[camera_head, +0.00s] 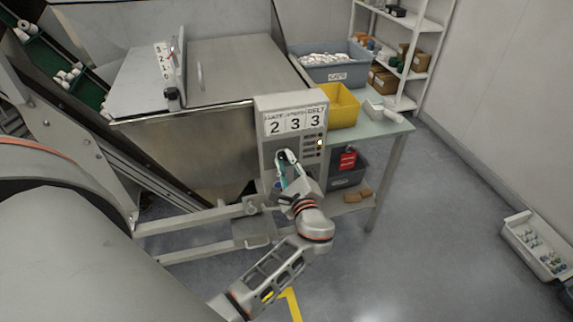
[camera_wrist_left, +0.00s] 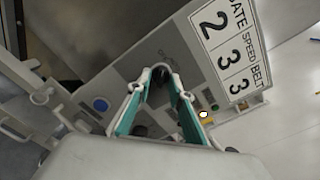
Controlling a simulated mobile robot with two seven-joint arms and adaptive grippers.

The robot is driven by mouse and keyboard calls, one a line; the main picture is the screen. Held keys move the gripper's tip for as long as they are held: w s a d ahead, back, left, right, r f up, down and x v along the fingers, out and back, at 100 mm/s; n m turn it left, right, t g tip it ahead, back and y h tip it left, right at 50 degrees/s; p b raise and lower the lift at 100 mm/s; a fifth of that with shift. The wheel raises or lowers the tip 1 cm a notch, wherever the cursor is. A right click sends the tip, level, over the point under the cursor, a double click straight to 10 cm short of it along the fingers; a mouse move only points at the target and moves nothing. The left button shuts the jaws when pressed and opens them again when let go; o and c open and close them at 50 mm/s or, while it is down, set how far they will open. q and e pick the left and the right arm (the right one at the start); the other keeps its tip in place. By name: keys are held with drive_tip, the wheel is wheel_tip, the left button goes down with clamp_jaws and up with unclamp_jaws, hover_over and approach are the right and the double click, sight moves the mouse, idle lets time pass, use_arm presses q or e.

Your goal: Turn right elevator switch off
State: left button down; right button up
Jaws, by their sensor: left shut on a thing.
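The grey control box (camera_head: 264,117) carries a number plate reading 2, 3, 3. My left gripper (camera_head: 284,155) is at the front of this box, left of its column of small lights and buttons. In the left wrist view, the fingertips of my left gripper (camera_wrist_left: 160,72) are close together against the panel, shut on a dark switch knob (camera_wrist_left: 158,92) that is mostly hidden between the fingers. Whether it is the right elevator switch, and its turned position, I cannot tell. My right gripper is not in view.
A blue button (camera_wrist_left: 101,104) and a lit yellow-white lamp (camera_head: 319,142) are on the panel. A yellow bin (camera_head: 341,106) and a grey bin (camera_head: 333,70) stand on the table behind. A metal frame bar (camera_head: 190,219) runs left of the box.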

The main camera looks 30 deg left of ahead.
use_arm(q)
drive_tip(key=shift+n, duration=0.3)
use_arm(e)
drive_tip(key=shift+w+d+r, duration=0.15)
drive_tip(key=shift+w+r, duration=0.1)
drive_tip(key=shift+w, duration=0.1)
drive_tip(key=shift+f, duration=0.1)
use_arm(q)
drive_tip(key=c, duration=1.8)
unclamp_jaws()
drive_tip(key=shift+c, duration=0.2)
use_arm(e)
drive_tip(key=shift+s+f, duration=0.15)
use_arm(q)
drive_tip(key=shift+s+d, duration=0.15)
drive_tip(key=v, duration=0.7)
